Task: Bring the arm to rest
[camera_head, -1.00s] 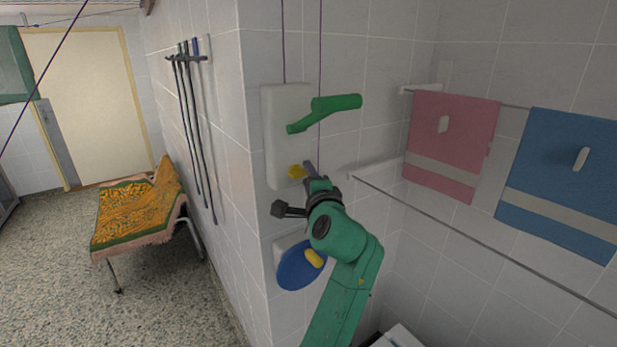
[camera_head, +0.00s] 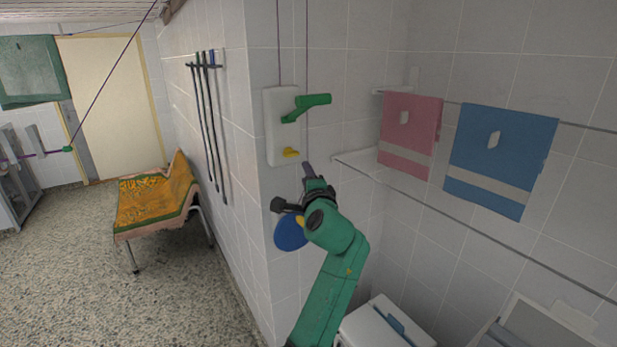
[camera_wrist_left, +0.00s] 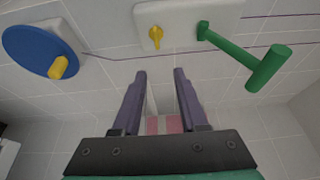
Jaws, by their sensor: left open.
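My left gripper (camera_head: 307,177) is at the end of my green arm, in front of the tiled wall corner in the head view. In the left wrist view its two dark purple fingers (camera_wrist_left: 160,74) are apart, with nothing between them. A white wall plate (camera_head: 281,122) carries a green lever handle (camera_head: 313,101) and a small yellow knob (camera_head: 291,153). The gripper is just below this plate in the picture. A blue disc (camera_head: 289,234) on the wall is partly hidden behind my gripper and wrist. My right gripper is in neither view.
A pink towel (camera_head: 409,135) and a blue towel (camera_head: 502,155) hang on the right wall, with a rail below. A white box (camera_head: 372,325) stands low beside my arm. A covered bench (camera_head: 155,205) stands at left; the floor before it is clear.

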